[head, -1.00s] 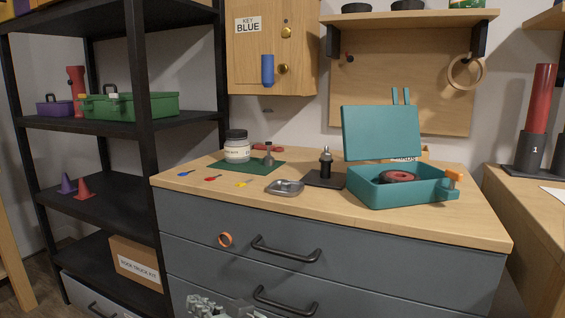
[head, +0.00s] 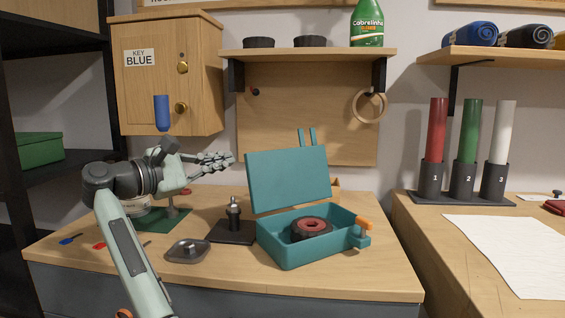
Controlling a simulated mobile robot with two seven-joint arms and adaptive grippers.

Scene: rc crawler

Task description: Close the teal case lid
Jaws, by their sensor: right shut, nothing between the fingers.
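The teal case (head: 290,250) stands on the wooden worktop with its mouth up. Its teal lid (head: 288,180) stands raised at the back, tilted slightly back, with two teal tabs on its upper edge. A dark wheel with a red ring (head: 311,228) lies inside the case. An orange latch piece (head: 362,223) sits at the case's right end. My right gripper (head: 228,158) is shut and empty, in the air to the left of the lid, pointing right and apart from it. My left gripper is out of view.
A black stand with a post (head: 233,229) and a small metal tray (head: 187,250) sit left of the case. A shelf (head: 310,57) and a wooden key cabinet (head: 190,85) are above. Red, green and white tubes stand on the right bench (head: 420,220).

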